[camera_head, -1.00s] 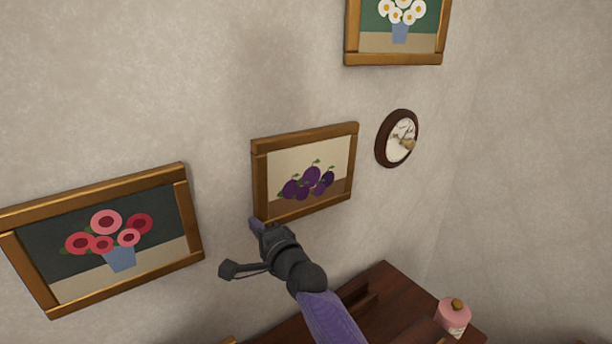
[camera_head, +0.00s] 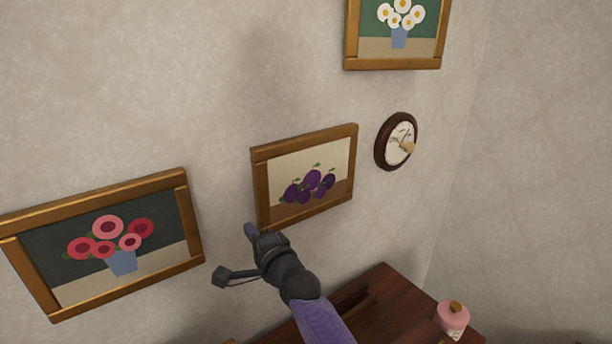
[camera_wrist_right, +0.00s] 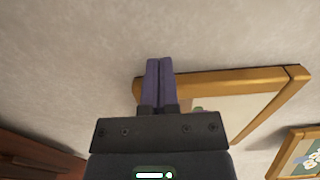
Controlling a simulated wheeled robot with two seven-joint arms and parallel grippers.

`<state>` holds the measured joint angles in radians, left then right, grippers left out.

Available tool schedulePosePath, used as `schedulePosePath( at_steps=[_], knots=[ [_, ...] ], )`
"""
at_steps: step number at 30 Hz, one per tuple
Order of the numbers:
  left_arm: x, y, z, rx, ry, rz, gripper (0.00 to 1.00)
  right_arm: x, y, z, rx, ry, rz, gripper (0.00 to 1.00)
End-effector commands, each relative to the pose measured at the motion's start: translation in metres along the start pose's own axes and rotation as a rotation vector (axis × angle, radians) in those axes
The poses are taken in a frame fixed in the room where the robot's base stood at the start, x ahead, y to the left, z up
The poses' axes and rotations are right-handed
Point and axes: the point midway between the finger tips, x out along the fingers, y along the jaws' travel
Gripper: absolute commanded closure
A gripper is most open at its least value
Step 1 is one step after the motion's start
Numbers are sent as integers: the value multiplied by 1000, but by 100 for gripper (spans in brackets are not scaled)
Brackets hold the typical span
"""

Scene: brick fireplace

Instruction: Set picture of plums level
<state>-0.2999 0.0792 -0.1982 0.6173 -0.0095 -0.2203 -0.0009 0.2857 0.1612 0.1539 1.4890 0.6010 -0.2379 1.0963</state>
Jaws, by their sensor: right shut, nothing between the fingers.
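The picture of plums (camera_head: 313,185) hangs on the wall in a wooden frame, in the middle of the head view. Its top edge rises to the right in this slanted view, nearly parallel to the top edge of the red flower picture. My right gripper (camera_head: 249,231) is shut and empty at the frame's lower left corner; I cannot tell if it touches. In the right wrist view the shut fingers (camera_wrist_right: 160,64) lie beside the gold frame (camera_wrist_right: 235,77), and the gripper body hides part of the picture. My left gripper is not in view.
The red flower picture (camera_head: 110,245) hangs at the left, a daisy picture (camera_head: 398,35) at the upper right. Below stands a dark wooden cabinet (camera_head: 385,290) with a pink jar (camera_head: 453,318). Wall above the plums is bare.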

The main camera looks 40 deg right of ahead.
Motion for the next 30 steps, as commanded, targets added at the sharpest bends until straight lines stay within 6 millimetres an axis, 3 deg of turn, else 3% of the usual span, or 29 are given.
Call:
schedulePosePath(
  at_steps=[4,19,30],
  knots=[
    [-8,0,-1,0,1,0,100,-7,-1,2,-2,0,3,100],
    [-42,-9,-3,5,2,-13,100,-75,-1,2,-1,-1,3,100],
    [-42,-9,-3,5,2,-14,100,-80,0,2,0,-1,1,100]
  ],
)
